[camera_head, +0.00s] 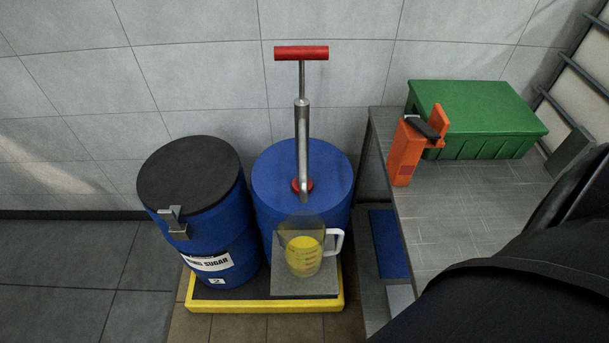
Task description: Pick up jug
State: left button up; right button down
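The jug (303,259) is clear, with yellow showing in it and a white handle on its right side. It stands upright on a small grey stand (305,287) in front of a blue drum (268,205) with a hand pump (302,140). The pump has a red T-handle and a metal tube rising above the drum. Neither of my grippers is in view, and nothing is seen touching the jug. A large dark shape at the lower right looks like part of my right arm.
A second blue drum (222,240) with a black lid and a sugar label stands at the left. Both drums stand on a yellow-edged pallet (265,307). A grey table (455,215) at the right bears a green crate (480,115) and an orange device (403,155). The floor at left is clear.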

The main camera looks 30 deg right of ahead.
aim_at(302, 234)
jog(key=z, duration=1.05)
